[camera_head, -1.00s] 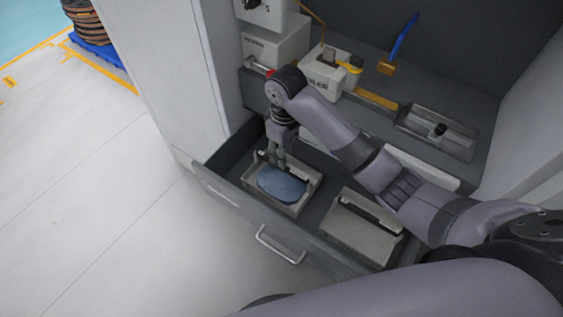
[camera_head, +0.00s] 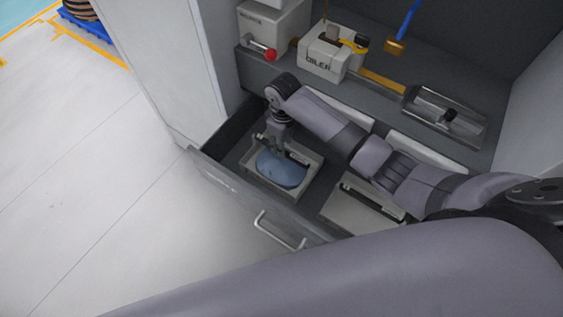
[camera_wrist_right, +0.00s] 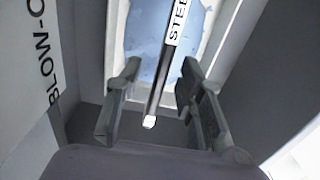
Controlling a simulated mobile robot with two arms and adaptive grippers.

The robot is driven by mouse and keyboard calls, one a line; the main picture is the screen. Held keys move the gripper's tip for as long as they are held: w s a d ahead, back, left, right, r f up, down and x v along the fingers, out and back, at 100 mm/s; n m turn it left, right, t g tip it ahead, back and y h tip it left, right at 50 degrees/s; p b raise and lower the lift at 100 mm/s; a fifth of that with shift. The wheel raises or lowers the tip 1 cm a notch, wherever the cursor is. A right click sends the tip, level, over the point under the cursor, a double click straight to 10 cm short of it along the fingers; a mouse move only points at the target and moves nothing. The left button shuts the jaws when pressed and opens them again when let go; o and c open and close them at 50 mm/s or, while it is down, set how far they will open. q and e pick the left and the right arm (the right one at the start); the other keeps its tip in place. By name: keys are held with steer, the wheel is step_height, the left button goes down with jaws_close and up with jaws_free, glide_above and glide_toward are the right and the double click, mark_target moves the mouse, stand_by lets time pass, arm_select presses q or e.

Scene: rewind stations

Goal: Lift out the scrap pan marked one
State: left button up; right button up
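Two light grey pans lie in the open drawer. The left pan (camera_head: 268,187) holds a flat blue-grey piece (camera_head: 280,172) and has a dark bar handle (camera_head: 297,158) with a pale label. The right pan (camera_head: 350,215) is partly covered by my right arm. I can read no number on either pan. My right gripper (camera_head: 275,150) points down at the left pan's handle. In the right wrist view the fingers (camera_wrist_right: 160,85) are apart, one on each side of the bar, whose label starts "STEE". I see a gap at both sides. My left gripper is out of view.
The drawer's front panel (camera_head: 230,190) with its metal handle (camera_head: 278,232) stands nearest me. Above the drawer, a shelf holds a white box (camera_head: 325,55), a red-knobbed lever (camera_head: 268,53) and a clear-covered tray (camera_head: 445,115). Open floor (camera_head: 100,180) lies to the left.

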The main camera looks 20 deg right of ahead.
steer(key=shift+f, duration=0.35)
steer(key=f, duration=0.3)
steer(key=shift+a+f+b, duration=0.3)
steer(key=shift+f, duration=0.5)
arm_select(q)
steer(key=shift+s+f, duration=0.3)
arm_select(e)
steer(key=shift+c, duration=0.6)
steer(key=c, duration=0.6)
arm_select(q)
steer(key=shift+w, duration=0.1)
arm_select(e)
jaws_close()
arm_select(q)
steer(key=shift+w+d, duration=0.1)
arm_select(e)
steer(key=shift+w+r, duration=0.1)
